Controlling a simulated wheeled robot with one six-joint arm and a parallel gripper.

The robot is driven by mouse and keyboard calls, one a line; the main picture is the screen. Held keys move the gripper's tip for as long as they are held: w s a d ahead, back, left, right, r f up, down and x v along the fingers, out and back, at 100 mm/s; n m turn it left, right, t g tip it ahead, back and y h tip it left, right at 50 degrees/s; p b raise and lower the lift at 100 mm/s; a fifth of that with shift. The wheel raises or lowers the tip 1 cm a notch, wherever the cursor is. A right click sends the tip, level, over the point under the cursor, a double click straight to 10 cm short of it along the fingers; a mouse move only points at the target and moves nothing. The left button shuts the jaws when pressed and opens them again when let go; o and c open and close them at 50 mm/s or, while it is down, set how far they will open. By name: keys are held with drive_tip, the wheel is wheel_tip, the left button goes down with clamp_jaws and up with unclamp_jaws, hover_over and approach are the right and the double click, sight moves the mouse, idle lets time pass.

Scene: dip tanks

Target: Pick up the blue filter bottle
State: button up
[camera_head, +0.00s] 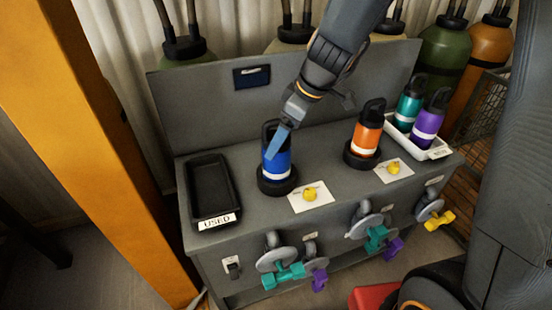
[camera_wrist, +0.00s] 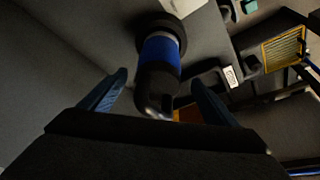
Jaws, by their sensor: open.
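The blue filter bottle (camera_head: 277,160) stands upright in a round black holder (camera_head: 277,187) on the grey bench. It has a white band and a black loop-handled cap. My gripper (camera_head: 275,142) is at the bottle's upper part and hides some of it. In the wrist view the blue bottle (camera_wrist: 160,52) lies ahead, with its black cap (camera_wrist: 155,95) reaching down between the two open fingers of my gripper (camera_wrist: 158,85). Gaps show between the cap and both fingers.
A black tray labelled USED (camera_head: 211,190) lies left of the bottle. An orange bottle (camera_head: 366,132) stands in another holder to the right. A white tray (camera_head: 420,147) holds a teal bottle (camera_head: 410,105) and a purple bottle (camera_head: 429,120). The bench's back panel (camera_head: 210,105) rises behind.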

drive_tip(key=shift+p+x, duration=0.65)
drive_tip(key=shift+x, duration=1.95)
drive_tip(key=shift+d, duration=0.2)
drive_tip(key=c, duration=1.3)
drive_tip(key=shift+w, duration=0.1)
drive_tip(key=shift+c, duration=1.4)
drive_tip(key=shift+r, duration=0.1)
